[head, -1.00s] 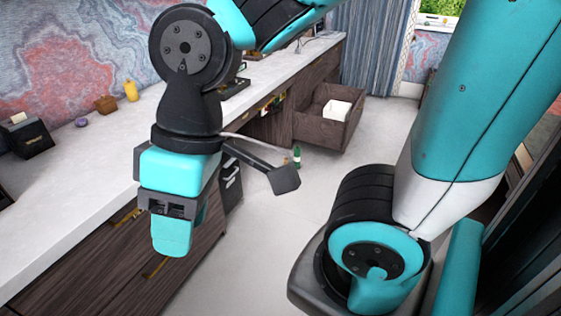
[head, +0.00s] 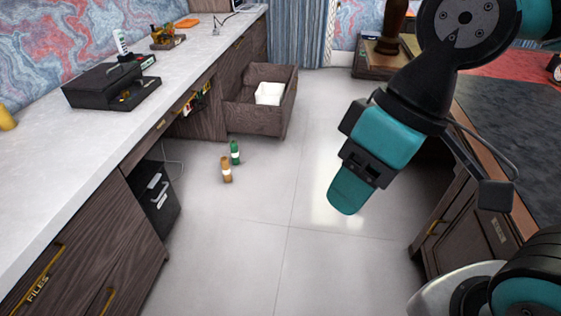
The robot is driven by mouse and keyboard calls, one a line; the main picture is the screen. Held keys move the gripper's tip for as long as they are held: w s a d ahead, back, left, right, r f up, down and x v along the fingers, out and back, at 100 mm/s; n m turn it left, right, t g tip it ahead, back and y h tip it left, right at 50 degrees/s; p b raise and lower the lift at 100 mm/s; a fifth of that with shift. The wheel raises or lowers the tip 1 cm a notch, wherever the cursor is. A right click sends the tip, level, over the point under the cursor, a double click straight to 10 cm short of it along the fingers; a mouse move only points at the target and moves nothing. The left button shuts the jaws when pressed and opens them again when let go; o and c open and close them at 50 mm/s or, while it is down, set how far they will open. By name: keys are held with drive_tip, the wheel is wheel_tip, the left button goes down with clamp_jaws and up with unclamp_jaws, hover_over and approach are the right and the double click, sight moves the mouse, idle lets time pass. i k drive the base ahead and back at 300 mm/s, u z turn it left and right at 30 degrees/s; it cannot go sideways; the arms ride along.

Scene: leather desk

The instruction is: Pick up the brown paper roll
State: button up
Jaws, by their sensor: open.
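I cannot make out a brown paper roll for certain in the head view. My gripper (head: 347,197) is at the right of centre, pointing down over bare floor. It is open, and nothing shows held in it; one teal finger hides most of the other. A small brown bottle-like item (head: 227,170) with a pale band stands on the floor left of my gripper, apart from it, beside a green bottle (head: 235,152).
An open wooden drawer (head: 255,120) holds a white container (head: 269,94). A long white counter (head: 60,170) runs along the left with a black device (head: 110,86) on it. A dark-topped desk (head: 500,120) stands at right. The middle floor is clear.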

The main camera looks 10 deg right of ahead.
sight(223, 160)
drive_tip(key=z, duration=0.2)
drive_tip(key=i, duration=3.25)
drive_tip(key=u, duration=2.25)
